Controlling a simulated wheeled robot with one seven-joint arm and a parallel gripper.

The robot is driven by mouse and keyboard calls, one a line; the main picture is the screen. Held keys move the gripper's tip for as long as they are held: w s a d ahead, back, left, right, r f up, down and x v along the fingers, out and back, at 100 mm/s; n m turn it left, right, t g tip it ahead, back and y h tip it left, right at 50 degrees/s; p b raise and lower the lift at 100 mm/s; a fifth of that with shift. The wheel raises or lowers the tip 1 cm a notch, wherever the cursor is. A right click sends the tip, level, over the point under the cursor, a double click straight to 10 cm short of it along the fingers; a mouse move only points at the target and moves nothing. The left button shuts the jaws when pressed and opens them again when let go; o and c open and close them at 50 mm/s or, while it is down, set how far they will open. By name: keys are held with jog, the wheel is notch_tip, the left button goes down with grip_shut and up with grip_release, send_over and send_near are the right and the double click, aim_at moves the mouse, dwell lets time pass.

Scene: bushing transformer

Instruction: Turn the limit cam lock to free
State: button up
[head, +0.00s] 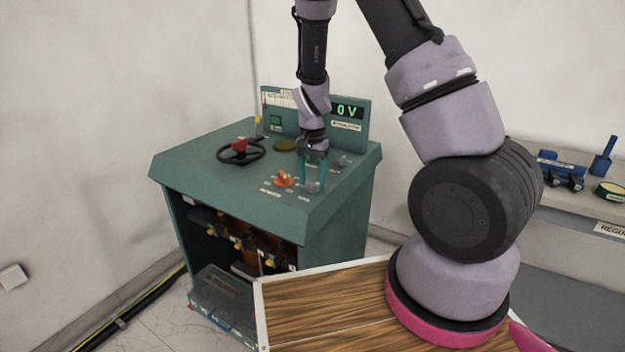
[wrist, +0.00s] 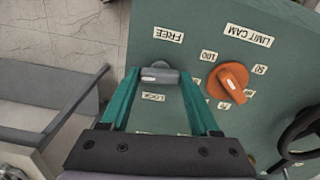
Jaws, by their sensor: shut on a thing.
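The limit cam lock is a small grey knob (wrist: 160,74) on the green sloping console top, and it also shows low between my fingers in the head view (head: 312,187). In the wrist view it sits between a FREE label (wrist: 169,35) and a LOCK label (wrist: 153,97). Its bar lies across the picture, with a pale mark at its left end. My gripper (wrist: 159,76), with teal fingers, is shut on this knob, one finger at each side. My gripper also shows in the head view (head: 313,182), reaching down to the panel.
An orange limit cam dial (wrist: 228,84) sits close beside the knob. A black handwheel (head: 241,151) with a red hub stands farther left on the console (head: 205,165). The display (head: 347,111) reads 0 V. A wooden tabletop (head: 330,305) lies in front.

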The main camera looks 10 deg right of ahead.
aim_at(312, 182)
jog(key=shift+m, duration=0.6)
jog(key=o, duration=1.4)
jog(key=shift+c, duration=0.2)
notch_tip(312, 182, up, 11)
